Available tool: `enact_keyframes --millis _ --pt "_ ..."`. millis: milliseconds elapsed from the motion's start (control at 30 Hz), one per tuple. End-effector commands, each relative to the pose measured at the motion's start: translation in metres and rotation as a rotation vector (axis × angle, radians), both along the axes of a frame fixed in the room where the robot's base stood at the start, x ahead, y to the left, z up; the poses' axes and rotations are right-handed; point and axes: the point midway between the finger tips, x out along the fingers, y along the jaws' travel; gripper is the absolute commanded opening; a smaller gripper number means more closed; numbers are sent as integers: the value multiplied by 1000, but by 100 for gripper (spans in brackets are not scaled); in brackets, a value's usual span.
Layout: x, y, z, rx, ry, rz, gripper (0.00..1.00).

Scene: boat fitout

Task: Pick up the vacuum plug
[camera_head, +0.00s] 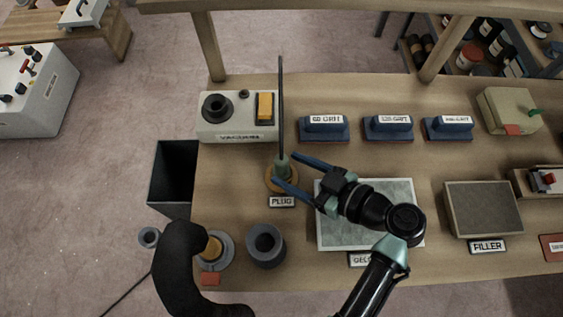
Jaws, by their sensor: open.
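The vacuum plug (283,167) is a small grey-green piece with a tall dark cable rising from its top. It stands upright on a round orange-brown base (271,187) on the wooden bench, behind a label reading PLUG (282,201). My gripper (288,170) reaches in from the right with two blue fingers, one at the far side and one at the near side of the plug. The fingers are apart, and the plug appears between or just at their tips. I cannot tell whether either finger touches it.
The vacuum box (238,137) with a yellow switch stands behind left. Several blue sanding blocks (325,129) line the back. A grey panel (336,238) lies under my arm. A dark cup (265,245) and a thick black hose (180,270) are at the front left. A dark bin (172,175) stands left of the bench.

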Motion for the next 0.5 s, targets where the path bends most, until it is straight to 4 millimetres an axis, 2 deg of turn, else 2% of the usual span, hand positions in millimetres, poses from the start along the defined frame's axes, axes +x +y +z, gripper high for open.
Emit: enact_keyframes --millis 67,200,500 --pt "10 11 4 0 0 4 69" --pt "19 22 -6 0 1 2 69" --pt "21 24 -8 -2 0 -1 67"
